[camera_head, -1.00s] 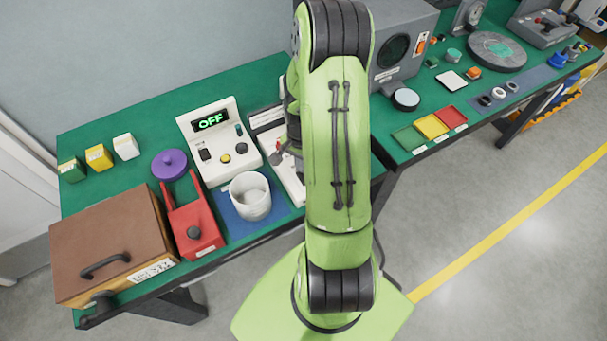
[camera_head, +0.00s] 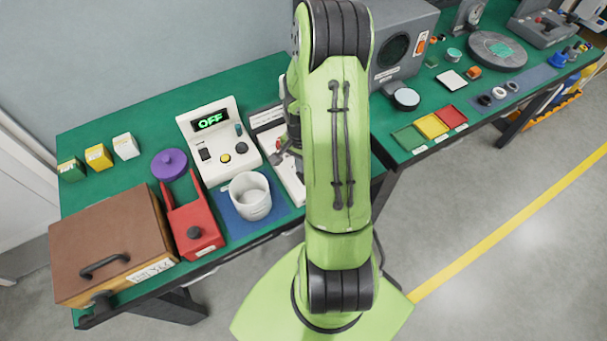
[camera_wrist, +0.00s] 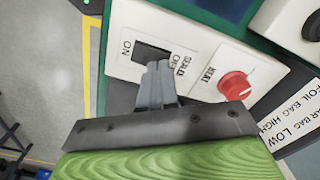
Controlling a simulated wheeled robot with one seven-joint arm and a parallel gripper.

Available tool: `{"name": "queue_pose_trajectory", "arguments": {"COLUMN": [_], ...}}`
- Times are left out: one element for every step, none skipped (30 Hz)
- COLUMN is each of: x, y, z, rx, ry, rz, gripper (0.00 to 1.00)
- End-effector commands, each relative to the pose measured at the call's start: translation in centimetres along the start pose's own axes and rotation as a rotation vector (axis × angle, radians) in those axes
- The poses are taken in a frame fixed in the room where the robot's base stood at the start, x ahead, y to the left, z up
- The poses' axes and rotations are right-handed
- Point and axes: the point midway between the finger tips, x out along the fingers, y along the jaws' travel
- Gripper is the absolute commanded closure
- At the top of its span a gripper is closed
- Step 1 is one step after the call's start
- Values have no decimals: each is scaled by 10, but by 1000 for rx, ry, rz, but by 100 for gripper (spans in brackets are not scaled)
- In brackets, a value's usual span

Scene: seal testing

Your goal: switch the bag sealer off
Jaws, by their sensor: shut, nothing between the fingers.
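The bag sealer (camera_head: 268,118) is a long white device beside the "OFF" display unit, partly hidden behind my arm in the head view. In the wrist view its white panel (camera_wrist: 122,68) carries a black rocker switch (camera_wrist: 148,50) with "ON" printed at its left end and "OFF" at its right, and a red heat knob (camera_wrist: 237,86). My gripper (camera_wrist: 158,67) is shut and empty. Its fingertips are over the lower right part of the rocker and hide it; I cannot tell if they touch it or which way it is tilted.
A white control unit (camera_head: 219,140) with its display reading "OFF" stands left of the sealer. A white cup (camera_head: 250,197) sits on a blue mat in front. A red device (camera_head: 194,228) and brown box (camera_head: 112,242) fill the front left. Green bench is bare at the back.

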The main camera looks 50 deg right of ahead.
Motion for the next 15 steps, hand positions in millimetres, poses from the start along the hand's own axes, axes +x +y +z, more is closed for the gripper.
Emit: {"name": "queue_pose_trajectory", "arguments": {"x": [2,2,3,3,4,4,5,5,6,6,7,7,8,8,9], "y": [0,0,0,0,0,0,0,0,0,0,0,0,0,0,0], "z": [0,0,0,0,0,0,0,0,0,0,0,0,0,0,0], "rx": [0,0,0,0,0,0,0,0,0,0,0,0,0,0,0], "ry": [0,0,0,0,0,0,0,0,0,0,0,0,0,0,0], "rz": [0,0,0,0,0,0,0,0,0,0,0,0,0,0,0], "gripper": [100,100,100,100,100,100,100,100,100,100,100,100,100,100,100]}}
